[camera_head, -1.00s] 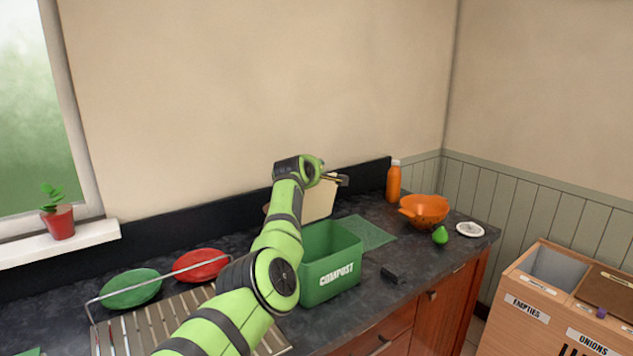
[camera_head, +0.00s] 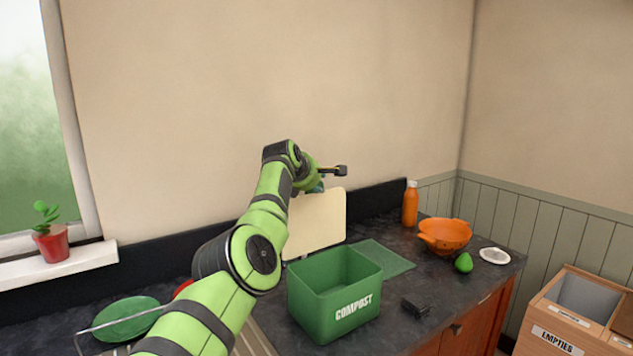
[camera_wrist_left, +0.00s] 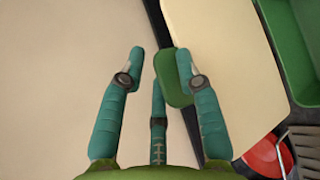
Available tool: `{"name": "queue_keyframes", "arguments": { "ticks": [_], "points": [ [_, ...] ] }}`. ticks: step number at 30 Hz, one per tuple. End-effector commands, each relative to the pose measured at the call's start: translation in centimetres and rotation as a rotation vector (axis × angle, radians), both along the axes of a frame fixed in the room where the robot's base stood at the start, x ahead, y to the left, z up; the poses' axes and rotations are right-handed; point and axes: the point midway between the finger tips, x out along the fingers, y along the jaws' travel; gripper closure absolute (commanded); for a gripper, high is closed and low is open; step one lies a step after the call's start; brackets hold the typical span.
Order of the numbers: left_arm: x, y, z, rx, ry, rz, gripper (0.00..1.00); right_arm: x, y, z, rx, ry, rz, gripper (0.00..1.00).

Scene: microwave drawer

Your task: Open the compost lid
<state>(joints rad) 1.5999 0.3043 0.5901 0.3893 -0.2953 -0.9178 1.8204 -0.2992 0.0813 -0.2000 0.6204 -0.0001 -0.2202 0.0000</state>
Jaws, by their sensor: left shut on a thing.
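The green compost bin (camera_head: 335,308), labelled COMPOST, stands on the counter with its top open. No lid covers it. My left gripper (camera_head: 322,184) is behind and above the bin, by the top edge of an upright cream board (camera_head: 317,222). In the left wrist view, its teal fingers (camera_wrist_left: 160,75) are around a small rounded green piece (camera_wrist_left: 176,88), which touches the right finger. The piece lies beside the cream board; whether it belongs to the lid I cannot tell. The bin's green rim (camera_wrist_left: 264,22) shows at the upper right there. My right gripper is out of view.
A flat green mat (camera_head: 390,260) lies behind the bin. An orange bottle (camera_head: 410,204), orange colander (camera_head: 447,235), green fruit (camera_head: 463,263) and small black object (camera_head: 415,307) are to the right. A green plate (camera_head: 128,318) sits at the left.

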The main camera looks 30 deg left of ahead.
Motion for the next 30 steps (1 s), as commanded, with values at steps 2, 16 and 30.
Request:
{"name": "queue_keyframes", "arguments": {
  "ticks": [2, 16, 30],
  "points": [
    [-0.21, 0.27, -1.31, 0.001, 0.026, 0.003, 1.00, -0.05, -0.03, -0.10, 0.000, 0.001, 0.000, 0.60],
    [-0.14, 0.06, -1.31, 0.001, 0.026, -0.001, 0.61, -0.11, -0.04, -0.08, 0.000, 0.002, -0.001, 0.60],
    [-0.72, -0.11, -0.45, 0.004, 0.020, 0.002, 0.61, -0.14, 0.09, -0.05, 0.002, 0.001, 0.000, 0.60]
  ]
}}
